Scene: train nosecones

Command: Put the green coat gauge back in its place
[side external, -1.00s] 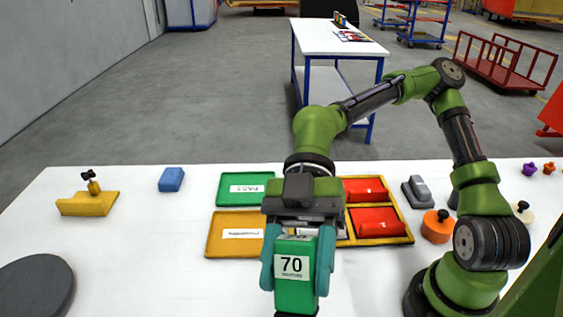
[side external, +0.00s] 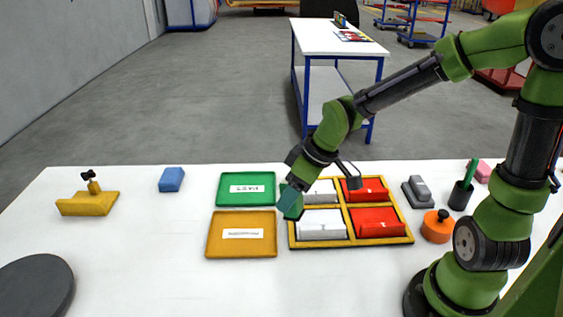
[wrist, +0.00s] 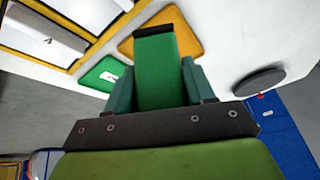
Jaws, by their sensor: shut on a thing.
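The green coat gauge (wrist: 163,70) is a green block with a black end. In the wrist view it lies between the two teal fingers of my gripper (wrist: 163,85), which is shut on it. In the side view my gripper (side external: 290,203) is tilted above the table between the green tray and the yellow-framed tray; the gauge's label is turned from view and it cannot be clearly told apart from the fingers. The green tray (side external: 232,202) and the orange tray (side external: 218,247) are empty apart from white labels.
The yellow-framed tray (side external: 383,241) holds white and red blocks in its compartments. A yellow fixture (side external: 88,203), blue block (side external: 171,180) and dark disc (side external: 36,285) are at left. A grey tool (side external: 418,190) and orange knob (side external: 437,228) are at right. The table's front middle is clear.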

